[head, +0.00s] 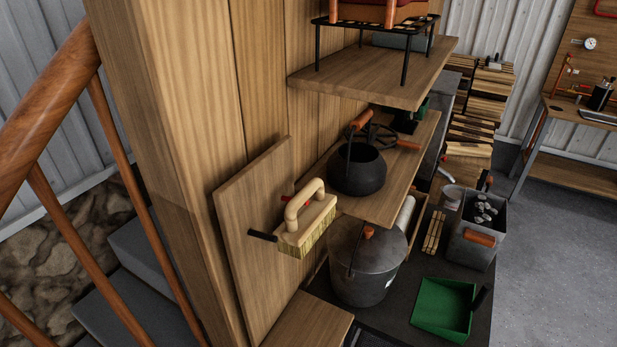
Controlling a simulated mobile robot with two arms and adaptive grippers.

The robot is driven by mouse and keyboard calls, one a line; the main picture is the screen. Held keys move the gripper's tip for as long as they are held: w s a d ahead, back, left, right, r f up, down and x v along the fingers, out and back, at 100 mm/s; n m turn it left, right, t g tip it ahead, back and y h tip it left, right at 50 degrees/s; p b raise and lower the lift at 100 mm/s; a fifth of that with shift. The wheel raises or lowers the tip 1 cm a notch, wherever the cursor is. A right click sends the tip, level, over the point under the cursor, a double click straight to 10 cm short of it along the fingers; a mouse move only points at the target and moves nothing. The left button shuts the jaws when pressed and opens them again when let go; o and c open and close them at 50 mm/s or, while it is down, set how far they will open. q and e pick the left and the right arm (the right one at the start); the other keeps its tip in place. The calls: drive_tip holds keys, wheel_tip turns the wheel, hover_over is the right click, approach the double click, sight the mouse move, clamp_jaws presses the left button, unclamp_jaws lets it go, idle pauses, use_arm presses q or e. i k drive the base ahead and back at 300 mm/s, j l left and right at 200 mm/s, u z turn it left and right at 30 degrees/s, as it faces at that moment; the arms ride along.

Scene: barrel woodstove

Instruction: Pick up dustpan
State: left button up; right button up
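A green dustpan (441,309) lies on the dark floor pad at the lower right in the head view. It is an open, shallow pan, and a black handle (480,298) rises at its right side. A wooden brush (305,222) with pale bristles hangs on a wooden board, up and to the left of the dustpan. Neither of my grippers shows in the head view.
A lidded grey metal bucket (366,270) stands left of the dustpan. A grey bin (475,232) with dark lumps stands behind it. Wooden shelves (375,75) with a black pot (357,171) overhang the left. The grey floor (555,270) at right is clear.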

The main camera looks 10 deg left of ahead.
sight(443, 307)
drive_tip(key=l+u, duration=0.3)
drive_tip(key=l, duration=0.3)
drive_tip(key=l+u, duration=0.35)
drive_tip(key=l, duration=0.3)
drive_tip(key=k+l+u, duration=0.3)
drive_tip(key=l, duration=0.25)
drive_tip(key=i+l, duration=0.05)
drive_tip(key=i, duration=0.05)
